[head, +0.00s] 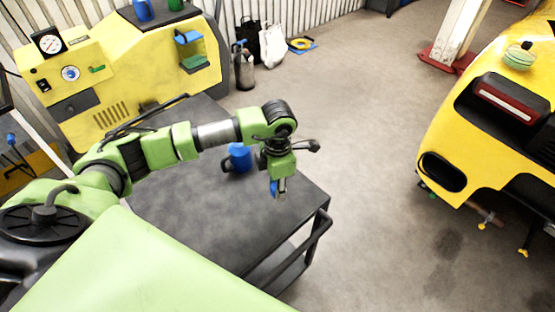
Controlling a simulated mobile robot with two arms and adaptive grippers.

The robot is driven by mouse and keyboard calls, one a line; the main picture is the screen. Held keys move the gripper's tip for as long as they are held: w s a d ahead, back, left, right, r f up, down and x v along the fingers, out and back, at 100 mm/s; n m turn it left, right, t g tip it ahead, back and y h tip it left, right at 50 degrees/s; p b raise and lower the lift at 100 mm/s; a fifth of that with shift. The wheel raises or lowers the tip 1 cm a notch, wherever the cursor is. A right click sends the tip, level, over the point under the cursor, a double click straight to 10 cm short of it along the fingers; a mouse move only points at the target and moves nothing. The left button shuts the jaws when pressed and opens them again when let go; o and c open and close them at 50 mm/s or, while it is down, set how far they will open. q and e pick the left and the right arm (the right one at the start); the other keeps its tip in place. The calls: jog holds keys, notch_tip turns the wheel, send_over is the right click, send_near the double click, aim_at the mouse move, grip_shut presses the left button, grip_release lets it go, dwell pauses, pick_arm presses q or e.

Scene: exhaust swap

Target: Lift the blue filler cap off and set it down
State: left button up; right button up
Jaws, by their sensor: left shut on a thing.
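My left gripper (280,187) points down over the right part of the dark cart top (190,205). It is shut on a small blue piece, which looks like the blue filler cap (274,188). The fingers hide part of it, and I cannot tell whether it touches the cart top. A blue mug-like object (238,158) stands on the cart behind and left of the gripper, partly hidden by my arm. My right gripper is not in view.
The cart has a black handle (300,245) at its right end. A yellow machine (150,75) stands behind it. A yellow vehicle (450,130) with a green cap-like piece (519,55) is at the right. Open floor (370,170) lies between.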

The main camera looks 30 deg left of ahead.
pick_arm(q)
jog(key=w+a+r+n+p, duration=0.2)
jog(key=w+n, duration=0.3)
jog(key=n, duration=0.6)
jog(key=shift+w+a+r+n, duration=0.15)
jog(key=shift+a+r+n, duration=0.1)
jog(key=shift+n, duration=0.05)
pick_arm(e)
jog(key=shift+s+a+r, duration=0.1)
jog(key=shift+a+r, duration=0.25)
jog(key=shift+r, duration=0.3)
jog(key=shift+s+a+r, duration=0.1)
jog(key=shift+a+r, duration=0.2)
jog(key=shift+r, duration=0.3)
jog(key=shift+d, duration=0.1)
pick_arm(q)
notch_tip(320, 180, down, 5)
jog(key=b, duration=0.4)
jog(key=shift+f, duration=0.25)
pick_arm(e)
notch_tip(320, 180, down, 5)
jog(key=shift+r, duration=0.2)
